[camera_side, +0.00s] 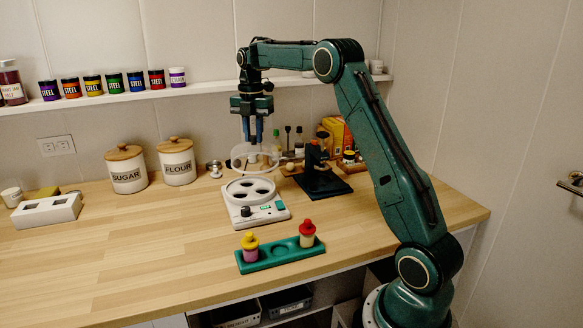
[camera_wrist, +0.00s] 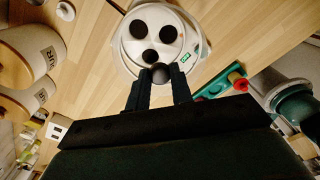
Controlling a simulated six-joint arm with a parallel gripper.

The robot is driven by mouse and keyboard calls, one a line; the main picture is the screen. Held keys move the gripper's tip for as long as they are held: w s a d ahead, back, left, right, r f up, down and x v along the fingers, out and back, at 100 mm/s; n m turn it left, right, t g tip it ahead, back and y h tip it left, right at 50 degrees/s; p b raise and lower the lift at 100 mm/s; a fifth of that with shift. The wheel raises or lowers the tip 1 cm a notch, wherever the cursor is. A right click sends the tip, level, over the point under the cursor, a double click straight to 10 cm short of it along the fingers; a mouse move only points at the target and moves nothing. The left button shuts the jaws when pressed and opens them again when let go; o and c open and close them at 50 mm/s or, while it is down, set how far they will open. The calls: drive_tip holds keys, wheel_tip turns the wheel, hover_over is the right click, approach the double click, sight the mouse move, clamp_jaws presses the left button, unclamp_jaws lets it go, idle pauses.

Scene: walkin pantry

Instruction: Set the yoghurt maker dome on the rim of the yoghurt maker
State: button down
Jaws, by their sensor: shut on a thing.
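The yoghurt maker (camera_side: 240,212) is a white unit on the counter with round dark wells in its top and a front panel with a knob and a green display. It also shows in the wrist view (camera_wrist: 197,50), below my fingers. The clear yoghurt maker dome (camera_side: 237,158) hangs above it, roughly level. The dome looks apart from the rim, by a small gap. My gripper (camera_side: 253,139) points down and is shut on the dome's top. In the wrist view a dark round knob (camera_wrist: 160,73) sits between the fingertips. The see-through dome's edge is hard to make out there.
A green holder (camera_side: 281,258) with two capped jars stands in front. A dark stand (camera_side: 322,182) is close on the right, with bottles (camera_side: 299,145) behind. Sugar (camera_side: 126,172) and flour (camera_side: 177,165) canisters stand left. The counter's left front is clear.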

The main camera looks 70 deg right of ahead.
sight(248, 160)
drive_tip(key=shift+w+a+f, duration=0.2)
drive_tip(key=shift+w+f, duration=0.05)
drive_tip(key=shift+w, duration=0.25)
drive_tip(key=shift+w+a+f, duration=0.15)
drive_tip(key=shift+w+f, duration=0.1)
drive_tip(key=shift+w, duration=0.2)
drive_tip(key=shift+f, duration=0.25)
drive_tip(key=shift+f, duration=2.95)
drive_tip(key=shift+f, duration=0.55)
drive_tip(key=c, duration=0.7)
unclamp_jaws()
drive_tip(key=shift+o, duration=0.2)
drive_tip(key=shift+r, duration=0.1)
drive_tip(key=shift+r, duration=3.4)
